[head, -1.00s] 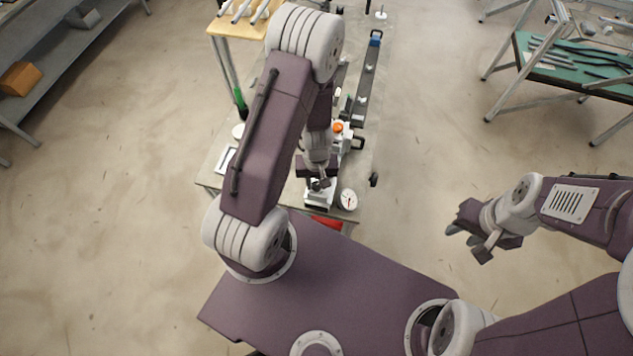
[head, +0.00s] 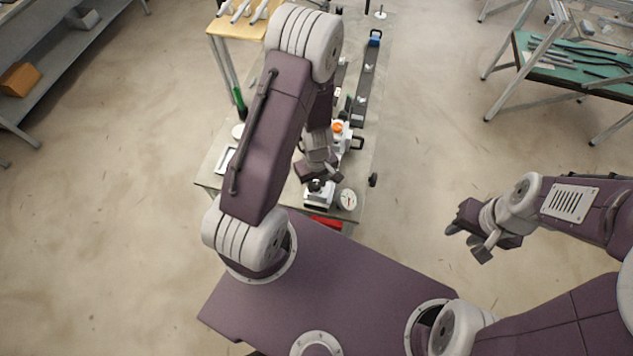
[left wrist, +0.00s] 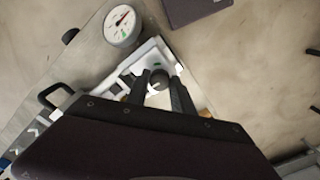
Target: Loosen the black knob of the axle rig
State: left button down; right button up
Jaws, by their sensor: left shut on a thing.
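The axle rig is a white block (head: 319,201) near the front end of the long bench, and it shows in the left wrist view (left wrist: 150,55) too. Its round black knob (left wrist: 158,77) sits between the fingers of my left gripper (left wrist: 160,84). In the head view my left gripper (head: 318,182) is shut on the knob from above, with the fingers turned at a slant. The hand partly hides the knob there. My right gripper (head: 464,228) hangs over bare floor at the right, away from the rig.
A white dial gauge (head: 347,199) stands close to the right of the rig. An orange-topped device (head: 338,128) is behind it, and a red object (head: 326,222) is at the bench's front edge. A green-topped tool table (head: 575,62) is at the far right. Open floor lies between.

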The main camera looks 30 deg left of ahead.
aim_at(316, 184)
pick_arm(q)
jog(key=c, duration=1.1)
grip_release()
jog(key=shift+w+a, duration=0.1)
notch_tip(316, 184, up, 9)
jog(key=p, duration=0.9)
